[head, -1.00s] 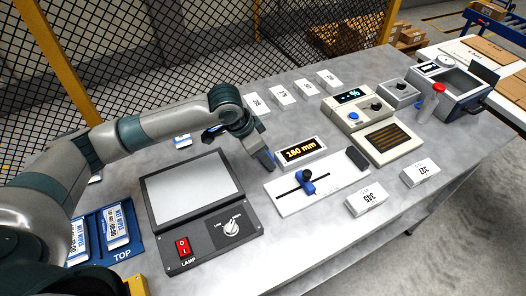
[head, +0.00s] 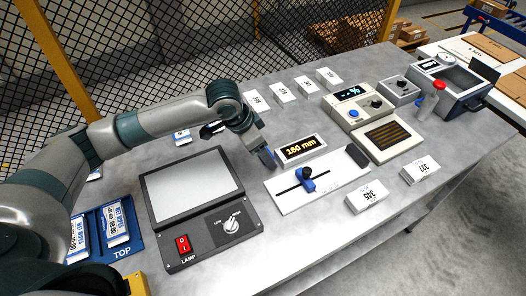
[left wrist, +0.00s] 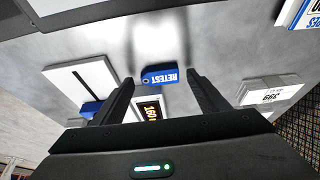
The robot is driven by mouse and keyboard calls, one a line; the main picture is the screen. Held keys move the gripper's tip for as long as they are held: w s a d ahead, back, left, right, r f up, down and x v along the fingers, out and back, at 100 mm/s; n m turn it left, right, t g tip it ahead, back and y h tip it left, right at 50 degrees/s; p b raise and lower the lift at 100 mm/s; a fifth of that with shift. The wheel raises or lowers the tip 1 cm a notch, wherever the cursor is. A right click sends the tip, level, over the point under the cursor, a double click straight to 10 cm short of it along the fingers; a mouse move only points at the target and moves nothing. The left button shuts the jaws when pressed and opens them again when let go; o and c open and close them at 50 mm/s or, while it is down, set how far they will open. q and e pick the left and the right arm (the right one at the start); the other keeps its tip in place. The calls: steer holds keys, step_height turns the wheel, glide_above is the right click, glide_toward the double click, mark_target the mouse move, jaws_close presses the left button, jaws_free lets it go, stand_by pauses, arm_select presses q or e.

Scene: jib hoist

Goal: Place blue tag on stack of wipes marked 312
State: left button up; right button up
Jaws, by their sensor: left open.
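The blue tag (left wrist: 160,76), lettered RETEST, lies on the grey tabletop in the left wrist view. My left gripper (left wrist: 160,92) is open, with one finger on each side of the tag in that view; I see no contact. In the head view my left gripper (head: 264,152) points down beside the display, and I cannot make out the tag clearly there. Several white stacks stand on the table, including one marked 345 (head: 367,197) and another at right (head: 420,172). The numbers on the back row (head: 282,92) are too small to read, so I cannot pick out 312. My right gripper is out of view.
A 160 mm display (head: 301,149) and a white slide gauge with a blue slider (head: 308,181) are close to the gripper. A lamp panel (head: 192,190), a blue TOP tray (head: 122,244) and a beige instrument (head: 352,116) also stand on the table. Mesh fencing is behind.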

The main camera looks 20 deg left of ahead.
arm_select(q)
steer(key=b+v, duration=0.1)
steer(key=v, duration=1)
steer(key=shift+r+b, duration=0.15)
steer(key=shift+b, duration=0.2)
